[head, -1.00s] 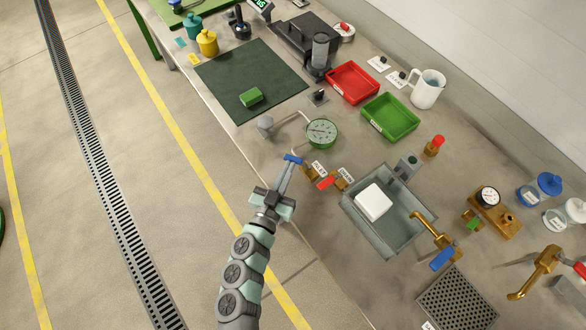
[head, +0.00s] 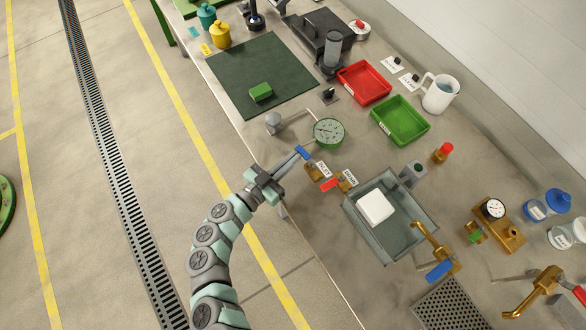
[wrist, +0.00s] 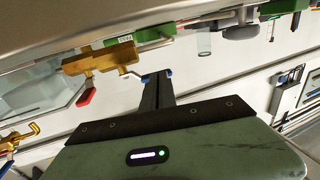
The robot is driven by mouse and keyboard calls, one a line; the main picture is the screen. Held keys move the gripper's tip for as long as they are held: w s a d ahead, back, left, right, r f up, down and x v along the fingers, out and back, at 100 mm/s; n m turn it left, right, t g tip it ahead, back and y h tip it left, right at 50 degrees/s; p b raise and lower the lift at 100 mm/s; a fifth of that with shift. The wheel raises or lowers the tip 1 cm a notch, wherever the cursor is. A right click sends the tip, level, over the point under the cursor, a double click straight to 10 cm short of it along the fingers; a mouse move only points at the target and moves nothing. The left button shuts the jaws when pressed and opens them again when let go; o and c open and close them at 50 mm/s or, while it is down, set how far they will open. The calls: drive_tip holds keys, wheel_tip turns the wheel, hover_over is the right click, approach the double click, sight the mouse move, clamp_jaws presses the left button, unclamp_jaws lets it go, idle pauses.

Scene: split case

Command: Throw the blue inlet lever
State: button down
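The blue inlet lever (head: 302,152) sits at the bench's front edge, on the brass valve labelled INLET (head: 317,170). My gripper (head: 297,156) reaches it from the floor side, its narrow fingers together and their tips at the lever. In the wrist view, the dark fingers (wrist: 158,88) stand side by side with almost no gap. Blue of the lever (wrist: 168,73) shows beside their tips. I cannot tell whether any of it is pinched between them. The red drain lever (head: 330,184) is just right of the inlet valve and apart from my gripper.
A grey sink tray (head: 404,250) holding a white block (head: 375,207) is to the right. Red (head: 364,82) and green (head: 400,119) trays lie farther back. The floor left of the bench is open.

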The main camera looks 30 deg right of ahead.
drive_tip(key=shift+w+d+r, duration=0.1)
drive_tip(key=shift+w+d, duration=0.2)
idle(0.5)
drive_tip(key=shift+a, duration=0.15)
drive_tip(key=shift+w+a, duration=0.1)
drive_tip(key=shift+a, duration=0.25)
drive_tip(key=a, duration=1.3)
drive_tip(key=shift+w, duration=0.25)
